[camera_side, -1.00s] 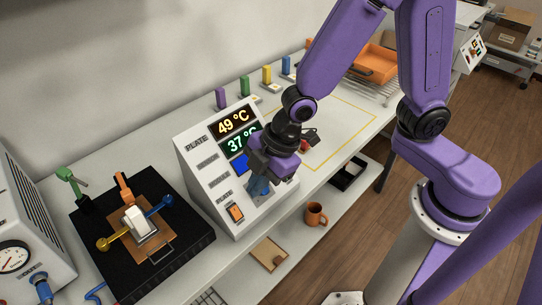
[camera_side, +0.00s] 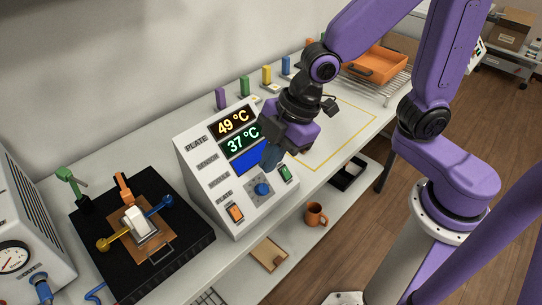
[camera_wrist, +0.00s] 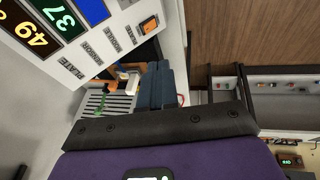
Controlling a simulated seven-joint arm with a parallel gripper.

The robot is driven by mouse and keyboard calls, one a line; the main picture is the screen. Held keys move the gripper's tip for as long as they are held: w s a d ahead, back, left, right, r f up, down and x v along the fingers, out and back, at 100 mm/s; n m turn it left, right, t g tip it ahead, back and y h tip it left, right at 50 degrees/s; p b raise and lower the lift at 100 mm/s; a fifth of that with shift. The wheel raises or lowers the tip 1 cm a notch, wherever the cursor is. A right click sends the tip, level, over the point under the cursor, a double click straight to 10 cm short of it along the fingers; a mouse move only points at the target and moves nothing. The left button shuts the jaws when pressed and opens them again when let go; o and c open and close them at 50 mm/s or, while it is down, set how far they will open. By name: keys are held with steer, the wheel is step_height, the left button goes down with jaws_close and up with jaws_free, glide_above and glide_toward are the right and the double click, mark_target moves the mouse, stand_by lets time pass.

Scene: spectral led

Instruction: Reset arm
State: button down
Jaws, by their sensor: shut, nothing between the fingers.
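My purple arm ends in my gripper (camera_side: 271,156), which hangs in the air in front of the upper right of the white control panel (camera_side: 207,183). Its fingers are shut with nothing between them; they also show as a dark blue pair in the wrist view (camera_wrist: 157,86). The panel shows 49 °C (camera_side: 234,122) and 37 °C (camera_side: 240,144) on its displays, above a blue screen (camera_side: 250,162). A blue knob (camera_side: 262,189), an orange switch (camera_side: 236,212) and a green switch (camera_side: 286,173) are on its face, clear of the fingers.
A black plate device (camera_side: 190,240) with colored clamps stands left of the panel. Colored blocks line the back of the bench. An orange tray (camera_side: 376,64) sits on a rack at the far end. A yellow outlined area (camera_side: 345,135) lies right of the panel. An orange mug (camera_side: 316,214) stands on the lower shelf.

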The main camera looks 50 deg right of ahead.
steer(key=s+d+r+m+g+h, duration=0.1)
steer(key=s+d+m, duration=0.4)
steer(key=s+d, duration=0.8)
steer(key=shift+s+d+r+g+h, duration=0.35)
steer(key=shift+d+g+h, duration=0.35)
steer(key=shift+d+h, duration=0.45)
